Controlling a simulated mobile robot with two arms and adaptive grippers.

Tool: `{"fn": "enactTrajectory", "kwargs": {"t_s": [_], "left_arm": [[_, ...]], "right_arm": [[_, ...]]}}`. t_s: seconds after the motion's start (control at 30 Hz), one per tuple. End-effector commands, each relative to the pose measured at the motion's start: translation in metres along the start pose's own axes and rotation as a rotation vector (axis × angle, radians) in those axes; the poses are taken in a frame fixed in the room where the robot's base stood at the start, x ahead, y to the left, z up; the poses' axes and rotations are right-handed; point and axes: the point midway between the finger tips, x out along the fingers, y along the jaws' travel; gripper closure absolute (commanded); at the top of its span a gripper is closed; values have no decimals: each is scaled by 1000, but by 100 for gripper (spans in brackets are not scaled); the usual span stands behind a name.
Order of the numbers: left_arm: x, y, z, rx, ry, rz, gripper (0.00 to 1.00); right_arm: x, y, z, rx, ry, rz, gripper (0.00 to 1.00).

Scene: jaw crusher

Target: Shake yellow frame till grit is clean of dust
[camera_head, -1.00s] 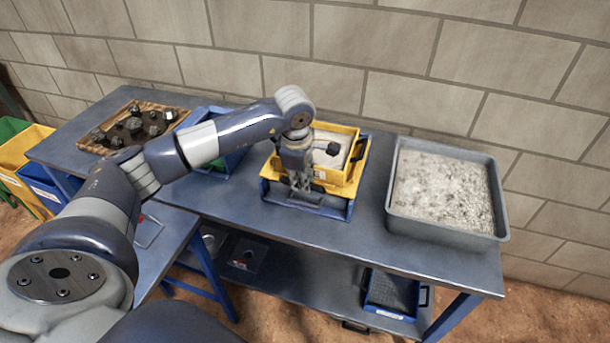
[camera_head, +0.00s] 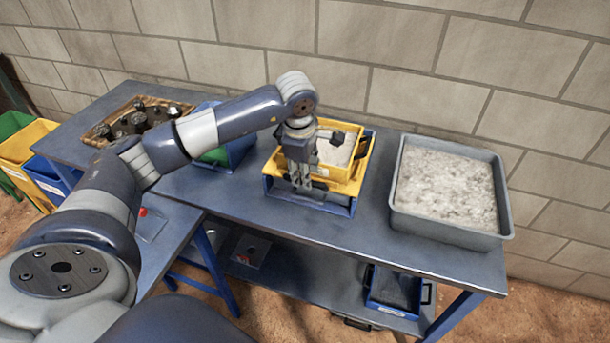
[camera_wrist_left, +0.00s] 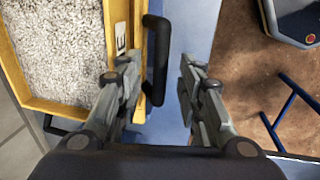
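The yellow frame (camera_head: 344,187) sits on a blue stand (camera_head: 340,208) on the table, with pale grey grit (camera_head: 336,150) inside. My left gripper (camera_head: 302,186) is at its front side, pointing down. In the left wrist view the yellow frame (camera_wrist_left: 119,16) is at left, with speckled grit (camera_wrist_left: 55,45). Its black handle (camera_wrist_left: 157,62) lies in the gap between the open fingers of my left gripper (camera_wrist_left: 158,72). No firm grip on the handle shows. My right gripper is not in view.
A grey tray (camera_head: 400,185) of pale dusty material stands at right. A wooden tray (camera_head: 97,134) with dark rocks is at back left, and a blue bin (camera_head: 243,151) is beside the frame. A blue container (camera_head: 392,308) sits on the lower shelf. The front table strip is clear.

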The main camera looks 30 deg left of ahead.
Motion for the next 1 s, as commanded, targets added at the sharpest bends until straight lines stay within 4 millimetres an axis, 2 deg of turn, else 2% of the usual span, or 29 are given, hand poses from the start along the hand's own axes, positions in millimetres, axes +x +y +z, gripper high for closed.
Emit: {"fn": "enactTrajectory", "kwargs": {"t_s": [0.2,0.43,0.6,1.0], "left_arm": [[-50,1,0,0,-1,4,65],[-86,0,0,0,0,1,65],[-96,-1,0,1,0,-2,65],[-97,0,0,0,0,-2,65]], "right_arm": [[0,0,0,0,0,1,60],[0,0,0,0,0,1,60],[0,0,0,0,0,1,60],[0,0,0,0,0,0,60]]}}
